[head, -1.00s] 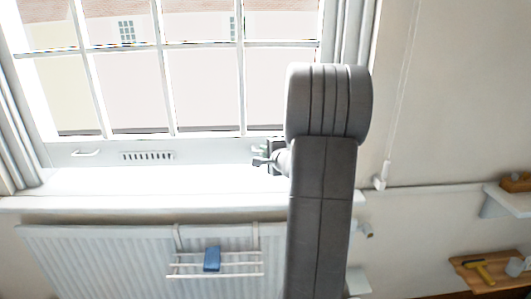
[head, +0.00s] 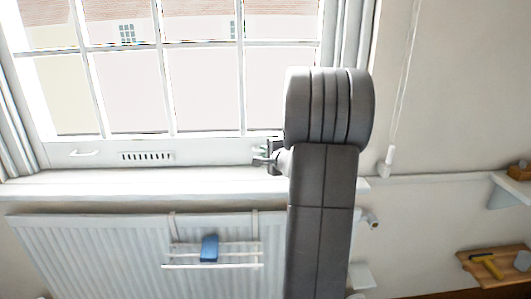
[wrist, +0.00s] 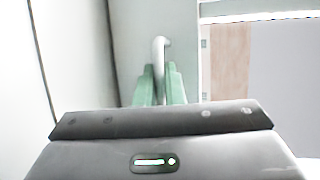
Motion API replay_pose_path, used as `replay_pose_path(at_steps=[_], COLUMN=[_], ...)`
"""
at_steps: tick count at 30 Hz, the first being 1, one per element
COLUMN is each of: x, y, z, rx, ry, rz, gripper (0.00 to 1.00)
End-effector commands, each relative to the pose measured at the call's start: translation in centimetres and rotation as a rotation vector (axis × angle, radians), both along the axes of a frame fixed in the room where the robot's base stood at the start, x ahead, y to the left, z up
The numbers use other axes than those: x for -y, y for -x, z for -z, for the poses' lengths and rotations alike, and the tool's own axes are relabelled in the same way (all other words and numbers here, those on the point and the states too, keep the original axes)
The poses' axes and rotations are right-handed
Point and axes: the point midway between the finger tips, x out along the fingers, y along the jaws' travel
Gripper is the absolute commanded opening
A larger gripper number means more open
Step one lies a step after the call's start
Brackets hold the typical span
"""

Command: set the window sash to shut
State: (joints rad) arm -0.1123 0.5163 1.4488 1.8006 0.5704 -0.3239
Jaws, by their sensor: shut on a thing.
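The window sash (head: 212,151) is a white glazed frame in the head view. Its bottom rail, with a slotted vent (head: 147,157), is just above the white sill (head: 120,183); I cannot tell whether it touches. A small white lift handle (head: 85,152) is on the rail's left end. My gripper (head: 265,157) is at the rail's right end, partly hidden behind my arm. In the wrist view my gripper (wrist: 160,88) has its green fingers closed around a white bent handle (wrist: 160,50). The handle's lower part is hidden between them.
A white radiator (head: 90,255) is below the sill, with a rack (head: 240,256) holding a blue item (head: 209,248). A white cord (head: 405,75) hangs on the right wall. A wooden shelf (head: 495,268) with a hammer (head: 487,265) is at lower right.

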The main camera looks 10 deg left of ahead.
Motion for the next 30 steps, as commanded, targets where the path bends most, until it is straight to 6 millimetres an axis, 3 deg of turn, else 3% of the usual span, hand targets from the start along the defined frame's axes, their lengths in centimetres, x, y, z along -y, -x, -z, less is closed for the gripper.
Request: replay_pose_path(at_steps=[1,3,4,17,30], x=[0.1,0.1,0.1,0.9,6.4], y=[0.2,0.2,0.2,1.1,7.8], z=[1.0,1.0,0.9,0.2,-1.7], rx=[-0.015,-0.014,-0.014,-0.007,-0.006], ry=[0.008,0.008,0.008,0.003,0.004], rz=[0.000,0.000,0.000,0.002,0.004], gripper=[0.15,0.28,0.30,0.30,0.30])
